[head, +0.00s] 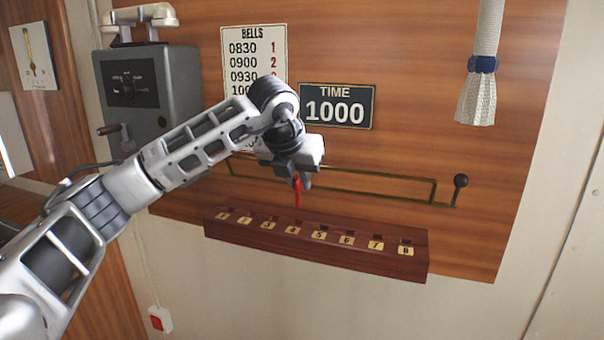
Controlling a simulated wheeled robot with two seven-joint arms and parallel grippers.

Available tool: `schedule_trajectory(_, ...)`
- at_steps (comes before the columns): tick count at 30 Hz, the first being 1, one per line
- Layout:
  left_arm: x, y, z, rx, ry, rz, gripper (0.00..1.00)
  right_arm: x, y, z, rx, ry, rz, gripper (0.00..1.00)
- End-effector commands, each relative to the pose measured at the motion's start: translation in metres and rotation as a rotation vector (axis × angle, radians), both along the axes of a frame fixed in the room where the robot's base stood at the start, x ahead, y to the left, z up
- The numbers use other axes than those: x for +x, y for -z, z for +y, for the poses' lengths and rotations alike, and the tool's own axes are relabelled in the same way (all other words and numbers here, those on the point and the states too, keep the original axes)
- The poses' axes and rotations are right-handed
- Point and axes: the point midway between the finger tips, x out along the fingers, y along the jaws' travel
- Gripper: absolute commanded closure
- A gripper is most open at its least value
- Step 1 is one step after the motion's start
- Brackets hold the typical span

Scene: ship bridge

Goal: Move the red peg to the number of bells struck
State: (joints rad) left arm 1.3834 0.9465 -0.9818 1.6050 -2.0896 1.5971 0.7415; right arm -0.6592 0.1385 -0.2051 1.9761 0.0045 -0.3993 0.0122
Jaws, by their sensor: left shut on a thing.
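My left gripper (297,178) is shut on the red peg (298,194) and holds it upright, pointing down. The peg hangs in the air above the wooden peg rail (320,256), over about the hole marked 4. The rail has a row of holes with number plates from 1 to 8. The time sign (337,107) reads 1000. The bells chart (254,50) shows 0830 with 1, 0900 with 2 and 0930 with 3. My left arm hides its lower rows. My right gripper is not in view.
A thick white bell rope (482,75) hangs at the upper right. A grey telephone box (148,85) with a crank is at the left.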

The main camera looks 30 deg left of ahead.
Motion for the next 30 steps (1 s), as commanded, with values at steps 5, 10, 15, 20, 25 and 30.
schedule_trajectory(5,0.000,0.021,0.000,0.001,0.000,0.002,1.00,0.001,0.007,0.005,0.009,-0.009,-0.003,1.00)
schedule_trajectory(10,0.000,0.037,0.000,-0.001,0.001,0.001,1.00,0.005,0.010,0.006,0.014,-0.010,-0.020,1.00)
schedule_trajectory(15,0.000,0.050,0.000,0.000,0.002,0.000,1.00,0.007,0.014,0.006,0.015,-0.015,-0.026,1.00)
schedule_trajectory(20,0.000,0.059,0.000,0.000,0.002,0.000,1.00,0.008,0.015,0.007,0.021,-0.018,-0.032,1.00)
schedule_trajectory(25,0.000,0.062,-0.001,0.000,0.002,0.000,1.00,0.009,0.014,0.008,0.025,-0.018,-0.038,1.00)
schedule_trajectory(30,0.000,0.062,-0.001,0.000,0.002,0.000,1.00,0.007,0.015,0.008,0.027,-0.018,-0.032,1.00)
